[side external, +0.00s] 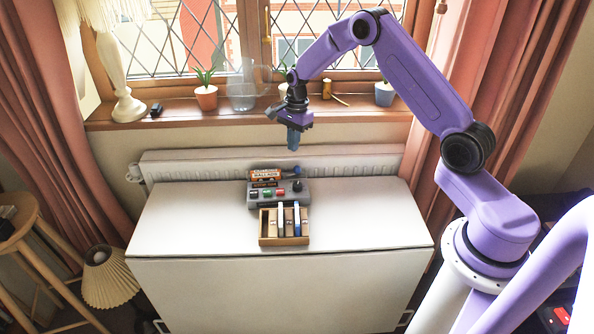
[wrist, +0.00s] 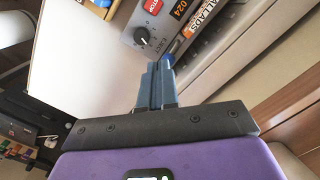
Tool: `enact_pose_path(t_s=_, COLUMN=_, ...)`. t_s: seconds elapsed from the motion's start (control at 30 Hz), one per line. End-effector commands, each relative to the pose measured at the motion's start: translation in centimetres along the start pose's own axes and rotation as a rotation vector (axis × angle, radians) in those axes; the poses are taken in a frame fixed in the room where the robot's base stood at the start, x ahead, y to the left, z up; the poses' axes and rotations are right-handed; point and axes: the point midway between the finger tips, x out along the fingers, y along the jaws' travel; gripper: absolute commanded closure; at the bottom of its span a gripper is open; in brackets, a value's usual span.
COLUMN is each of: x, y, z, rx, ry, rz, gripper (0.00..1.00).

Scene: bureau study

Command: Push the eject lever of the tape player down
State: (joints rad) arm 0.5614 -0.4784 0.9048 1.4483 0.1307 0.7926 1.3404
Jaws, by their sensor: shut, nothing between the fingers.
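The tape player (side external: 285,188) is a grey unit near the back of the white desk, with coloured buttons, an orange counter and a dark knob. An orange-labelled cassette (side external: 264,174) stands at its back. In the wrist view, the player (wrist: 128,38) shows its red STOP button, its knob and the word EJECT. The eject lever (wrist: 167,60) shows there as a blue tip by that label, partly hidden behind my fingers. In the side view, the lever's blue tip (side external: 296,170) is at the player's back right. My gripper (side external: 294,146) is shut and empty, pointing down above the lever.
A wooden box (side external: 284,241) with several upright cases stands in front of the player. The radiator (side external: 200,165) runs behind the desk (side external: 180,225). Potted plants, a glass jug (side external: 241,95) and a lamp (side external: 125,80) stand on the sill. The desk's sides are clear.

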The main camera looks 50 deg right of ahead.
Motion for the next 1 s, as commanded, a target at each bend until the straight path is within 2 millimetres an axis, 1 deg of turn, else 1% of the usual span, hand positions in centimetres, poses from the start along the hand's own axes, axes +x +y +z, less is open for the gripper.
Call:
enact_pose_path(t_s=0.03, x=0.8, y=-0.3, z=-1.3, rx=0.061, ry=-0.002, rz=0.000, gripper=1.00)
enact_pose_path(t_s=0.1, x=1.5, y=-0.5, z=-2.7, rx=0.129, ry=-0.004, rz=-0.004, gripper=1.00)
enact_pose_path(t_s=0.2, x=2.2, y=-0.7, z=-4.0, rx=0.193, ry=-0.006, rz=-0.007, gripper=1.00)
enact_pose_path(t_s=0.3, x=2.5, y=-0.8, z=-4.6, rx=0.224, ry=-0.007, rz=-0.009, gripper=1.00)
enact_pose_path(t_s=0.73, x=2.7, y=-0.8, z=-4.7, rx=0.228, ry=-0.007, rz=-0.009, gripper=1.00)
enact_pose_path(t_s=0.87, x=3.6, y=-0.7, z=-4.7, rx=0.228, ry=-0.007, rz=-0.006, gripper=1.00)
enact_pose_path(t_s=1.0, x=5.2, y=-0.7, z=-4.6, rx=0.227, ry=-0.007, rz=-0.006, gripper=1.00)
